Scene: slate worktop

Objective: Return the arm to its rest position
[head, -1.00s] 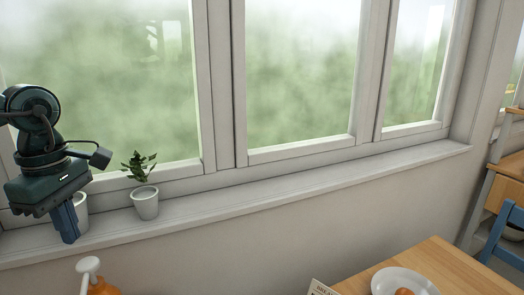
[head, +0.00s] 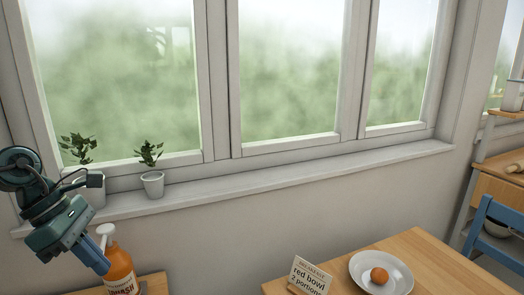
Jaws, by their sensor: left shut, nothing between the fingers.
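My left gripper (head: 92,257) is at the lower left of the head view, angled down and to the right. Its blue fingers are shut with nothing between them. In the picture it appears just left of an orange squash bottle (head: 121,272) with a white pump top, overlapping its edge; I cannot tell whether they touch. My right gripper is not in view.
Two potted plants, one (head: 153,184) clear and one (head: 96,190) partly behind my arm, stand on the windowsill (head: 290,172). A wooden table (head: 418,248) holds a plate (head: 402,272) with an orange fruit (head: 379,275) and a sign (head: 309,277). A blue chair (head: 490,215) stands right.

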